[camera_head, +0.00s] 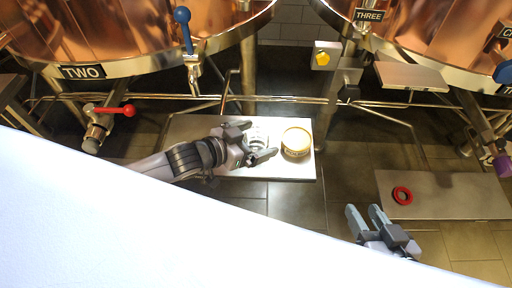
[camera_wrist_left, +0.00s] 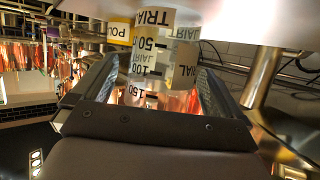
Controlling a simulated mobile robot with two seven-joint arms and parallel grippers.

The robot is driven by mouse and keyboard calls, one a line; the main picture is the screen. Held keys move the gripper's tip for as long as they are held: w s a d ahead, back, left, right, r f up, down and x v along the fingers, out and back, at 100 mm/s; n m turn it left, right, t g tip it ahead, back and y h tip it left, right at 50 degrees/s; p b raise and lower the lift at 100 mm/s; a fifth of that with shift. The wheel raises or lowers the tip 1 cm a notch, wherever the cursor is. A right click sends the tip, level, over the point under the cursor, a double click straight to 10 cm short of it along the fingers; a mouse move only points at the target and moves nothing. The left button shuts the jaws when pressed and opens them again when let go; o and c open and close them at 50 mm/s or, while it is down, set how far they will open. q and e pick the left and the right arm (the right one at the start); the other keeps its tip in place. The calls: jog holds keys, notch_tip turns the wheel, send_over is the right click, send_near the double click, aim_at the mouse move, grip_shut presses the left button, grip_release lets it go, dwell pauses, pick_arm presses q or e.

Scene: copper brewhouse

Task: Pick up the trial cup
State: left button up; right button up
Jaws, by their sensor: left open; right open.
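The trial cup (camera_head: 258,138) is a small clear cup on the metal shelf (camera_head: 220,124) in the middle of the head view. In the left wrist view the cup (camera_wrist_left: 150,50) bears TRIAL labels and a scale marked 50, 100 and 150. My left gripper (camera_head: 260,140) is open, with one finger on each side of the cup. In the left wrist view its fingers (camera_wrist_left: 152,88) flank the cup; I cannot tell whether either touches it. My right gripper (camera_head: 366,212) is open and empty at the lower right, apart from the shelf.
A round tan-topped container (camera_head: 296,142) stands just right of the cup. A red ring (camera_head: 402,195) lies on another metal plate (camera_head: 450,197) at right. Copper vessels (camera_head: 110,35), pipes and a red-handled valve (camera_head: 112,111) stand behind and left. Tiled floor shows between the shelves.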

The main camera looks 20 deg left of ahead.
pick_arm(q)
jog(key=shift+w+d, duration=0.1)
jog(key=c, duration=1)
